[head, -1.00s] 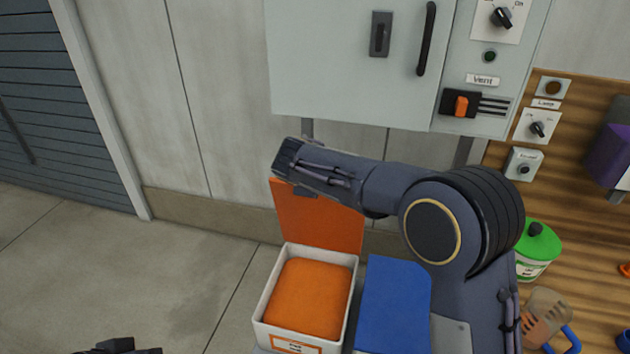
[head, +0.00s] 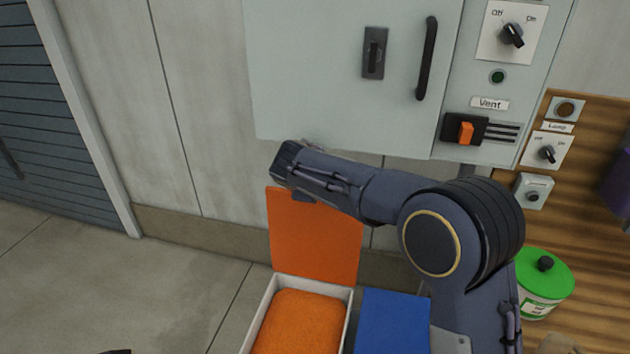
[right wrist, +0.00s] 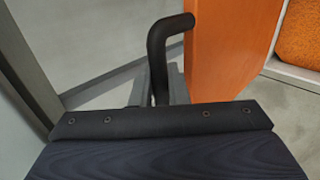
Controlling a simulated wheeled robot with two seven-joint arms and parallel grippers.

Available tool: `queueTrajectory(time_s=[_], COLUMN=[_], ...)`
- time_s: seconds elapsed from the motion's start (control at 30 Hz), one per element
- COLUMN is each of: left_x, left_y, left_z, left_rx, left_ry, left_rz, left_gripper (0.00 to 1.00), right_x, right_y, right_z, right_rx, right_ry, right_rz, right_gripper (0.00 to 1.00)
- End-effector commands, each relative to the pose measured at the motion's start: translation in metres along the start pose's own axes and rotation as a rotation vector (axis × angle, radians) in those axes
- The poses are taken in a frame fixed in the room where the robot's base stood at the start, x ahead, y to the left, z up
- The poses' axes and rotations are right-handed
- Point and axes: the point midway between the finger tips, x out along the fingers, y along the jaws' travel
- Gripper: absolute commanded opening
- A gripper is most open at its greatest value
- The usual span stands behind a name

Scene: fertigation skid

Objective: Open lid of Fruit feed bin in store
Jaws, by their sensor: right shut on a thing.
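The Fruit feed bin (head: 263,309) is a white box with orange contents, low in the head view; its front is cut off. Its orange lid (head: 315,237) stands raised, roughly upright, at the back edge. My right arm's end is over the lid's top edge. In the right wrist view the lid (right wrist: 232,50) is at upper right, with a black bent handle (right wrist: 157,55) on it. My right gripper (right wrist: 160,97) is shut on this handle; the wrist body hides part of the grip. My left gripper is not clearly visible.
A blue lid (head: 390,322) is beside the bin on the right. A grey cabinet (head: 320,70) with a black handle hangs above my arm. A green-lidded tub (head: 540,285) stands at right. Open floor (head: 120,300) lies to the left.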

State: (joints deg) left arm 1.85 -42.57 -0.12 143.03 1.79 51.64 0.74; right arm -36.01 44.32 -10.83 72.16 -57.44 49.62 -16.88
Motion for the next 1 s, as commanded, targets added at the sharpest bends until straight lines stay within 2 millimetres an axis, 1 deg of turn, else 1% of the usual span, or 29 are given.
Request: queueTrajectory(time_s=[0.03, 0.07, 0.17, 0.2, 0.57, 0.67, 0.77, 1.0], left_x=[0.000, 0.000, 0.000, 0.000, 0.000, 0.002, 0.005, 0.013], left_y=[0.000, 0.000, 0.000, 0.000, 0.000, -0.001, -0.002, -0.006], left_z=[0.000, 0.000, 0.000, 0.000, 0.000, 0.001, 0.003, 0.006], left_rx=[0.000, 0.000, 0.000, 0.000, 0.000, 0.000, 0.000, 0.000], left_ry=[0.000, 0.000, 0.000, 0.000, 0.000, 0.000, 0.000, 0.000], left_rz=[0.000, 0.000, 0.000, 0.000, 0.000, 0.000, 0.000, 0.000], left_gripper=[0.36, 0.36, 0.36, 0.36, 0.36, 0.36, 0.36, 0.36], right_x=[-0.001, -0.001, -0.001, -0.001, -0.001, -0.005, -0.018, -0.059], right_y=[0.001, 0.002, 0.001, 0.001, 0.000, 0.000, 0.000, 0.000], right_z=[0.001, 0.001, 0.001, 0.000, 0.000, -0.001, -0.001, 0.000], right_rx=[0.001, 0.001, 0.001, 0.001, 0.000, 0.001, 0.002, 0.001], right_ry=[-0.001, -0.001, -0.001, -0.001, 0.000, 0.002, 0.003, 0.002], right_rz=[0.002, 0.002, 0.002, 0.002, 0.001, 0.002, 0.002, 0.003], right_gripper=[0.00, 0.17, 0.30, 0.32, 0.32, 0.32, 0.32, 0.32])
